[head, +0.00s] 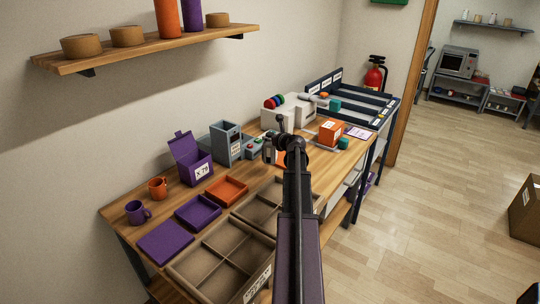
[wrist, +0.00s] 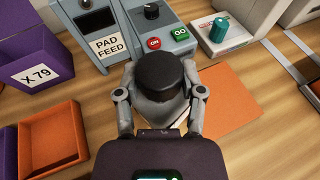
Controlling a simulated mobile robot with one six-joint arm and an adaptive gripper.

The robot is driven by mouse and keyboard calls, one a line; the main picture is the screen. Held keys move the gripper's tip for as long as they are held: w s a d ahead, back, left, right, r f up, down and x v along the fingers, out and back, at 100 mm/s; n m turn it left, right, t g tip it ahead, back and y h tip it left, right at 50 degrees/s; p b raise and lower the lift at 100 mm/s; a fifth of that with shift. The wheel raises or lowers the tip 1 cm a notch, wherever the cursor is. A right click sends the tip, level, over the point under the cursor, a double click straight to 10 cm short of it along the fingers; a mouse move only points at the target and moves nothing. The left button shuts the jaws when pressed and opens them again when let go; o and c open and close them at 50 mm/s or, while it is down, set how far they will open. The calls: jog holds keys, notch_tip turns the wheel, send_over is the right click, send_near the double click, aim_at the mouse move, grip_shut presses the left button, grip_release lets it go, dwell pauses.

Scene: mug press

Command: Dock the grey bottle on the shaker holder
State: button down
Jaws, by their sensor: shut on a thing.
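The grey bottle (wrist: 158,108) with a black cap (wrist: 160,72) stands between the fingers of my gripper (wrist: 160,96) in the wrist view. My gripper is shut on it, one finger on each side. In the head view my gripper (head: 270,150) is over the table, just right of the blue-grey machine (head: 227,143), and my arm hides most of the bottle. The machine's low box (wrist: 153,22), with a black knob and red and green buttons, lies just beyond the bottle in the wrist view. I cannot tell which part is the shaker holder.
A white device (wrist: 212,38) with a teal cylinder (wrist: 226,26) stands beyond right of the bottle. An orange sheet (wrist: 238,98) lies right. A purple box (head: 194,160), orange tray (head: 226,189) and brown divided tray (head: 192,270) occupy the table's left part.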

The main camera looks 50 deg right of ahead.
aim_at(270, 148)
jog(key=shift+f+b, duration=0.6)
jog(key=shift+f, duration=0.4)
jog(key=shift+f+b, duration=1.9)
jog(key=shift+f, duration=0.1)
jog(key=shift+c, duration=1)
grip_release()
jog(key=shift+s+r, duration=0.1)
jog(key=shift+r, duration=0.15)
jog(key=p+v, duration=0.3)
jog(key=v, duration=0.9)
jog(key=shift+p, duration=0.3)
jog(key=shift+f, duration=0.1)
